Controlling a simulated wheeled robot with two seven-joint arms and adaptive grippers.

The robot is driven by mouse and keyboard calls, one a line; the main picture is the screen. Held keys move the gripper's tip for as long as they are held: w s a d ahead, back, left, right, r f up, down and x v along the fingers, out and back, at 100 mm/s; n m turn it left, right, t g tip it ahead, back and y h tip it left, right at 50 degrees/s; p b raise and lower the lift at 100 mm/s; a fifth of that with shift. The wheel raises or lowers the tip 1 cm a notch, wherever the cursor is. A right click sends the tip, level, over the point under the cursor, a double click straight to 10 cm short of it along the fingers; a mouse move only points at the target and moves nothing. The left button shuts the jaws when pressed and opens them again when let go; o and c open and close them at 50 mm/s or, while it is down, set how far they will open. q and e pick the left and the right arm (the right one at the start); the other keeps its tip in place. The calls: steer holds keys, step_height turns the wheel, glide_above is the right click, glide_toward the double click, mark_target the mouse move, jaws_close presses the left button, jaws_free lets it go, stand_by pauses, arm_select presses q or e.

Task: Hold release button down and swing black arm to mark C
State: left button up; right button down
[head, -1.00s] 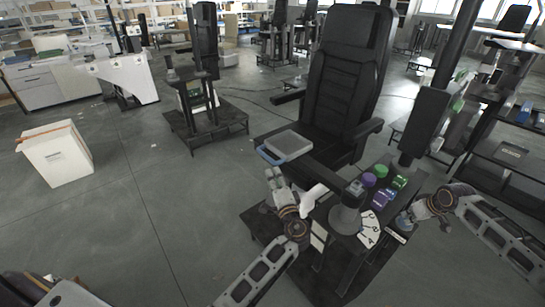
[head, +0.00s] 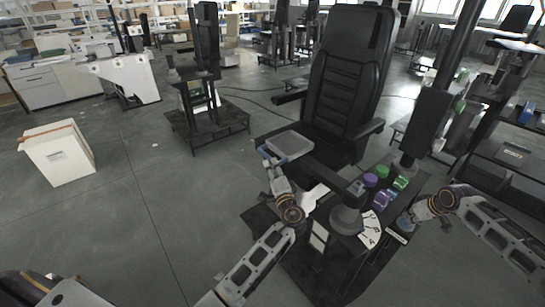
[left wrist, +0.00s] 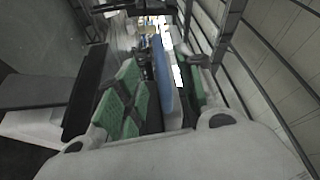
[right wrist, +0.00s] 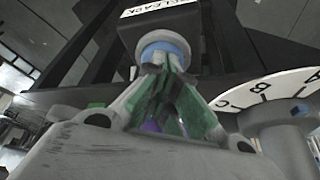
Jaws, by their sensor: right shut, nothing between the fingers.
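The black arm (head: 328,178) runs from the grey post (head: 345,218) to a grey tray (head: 288,143) with a blue edge, in front of the chair. My left gripper (head: 268,157) is at that blue edge. In the left wrist view, the blue edge (left wrist: 162,82) stands between the open left fingers (left wrist: 160,95), with a gap on the left side. My right gripper (head: 404,223) is shut and empty. In the right wrist view its fingertips (right wrist: 165,62) are at the round pale-blue release button (right wrist: 165,44), under the labelled black box; contact is unclear. The dial (right wrist: 265,92) shows A, B and C.
Purple and green knobs (head: 370,179) stand on the console behind the dial. The black chair (head: 345,85) is behind the tray. A white bin (head: 57,153) stands on the floor at left.

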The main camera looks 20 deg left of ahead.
mark_target(267, 154)
arm_select(q)
steer(key=shift+x, duration=3.85)
jaws_close()
